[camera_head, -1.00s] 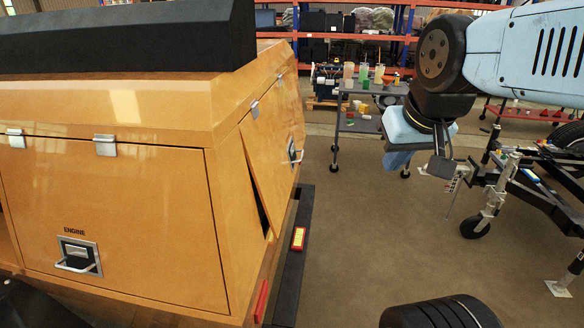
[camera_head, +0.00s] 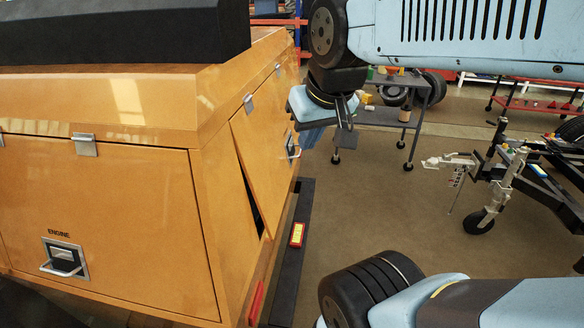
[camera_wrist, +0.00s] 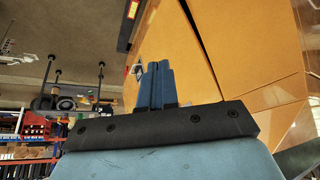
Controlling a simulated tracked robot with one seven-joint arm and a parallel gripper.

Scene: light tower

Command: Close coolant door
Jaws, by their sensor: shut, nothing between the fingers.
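The coolant door (camera_head: 268,135) is the orange panel on the right side of the orange machine. It is hinged at its top and stands slightly ajar, with a dark gap along its lower near edge. Its handle (camera_head: 292,148) is at the far right of the panel. My gripper (camera_head: 311,137) hangs beside the door near this handle; its fingers are shut and empty. The blue fingers (camera_wrist: 155,85) also show in the wrist view, with a handle partly hidden behind them and the orange surface beside them. I cannot tell whether they touch the door.
The engine door (camera_head: 110,215) on the near face is shut. A dark bumper (camera_head: 290,250) with a red-and-yellow marker runs below the coolant door. A grey cart (camera_head: 385,118) stands behind my gripper. A trailer hitch (camera_head: 490,190) stands at right. Floor between is clear.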

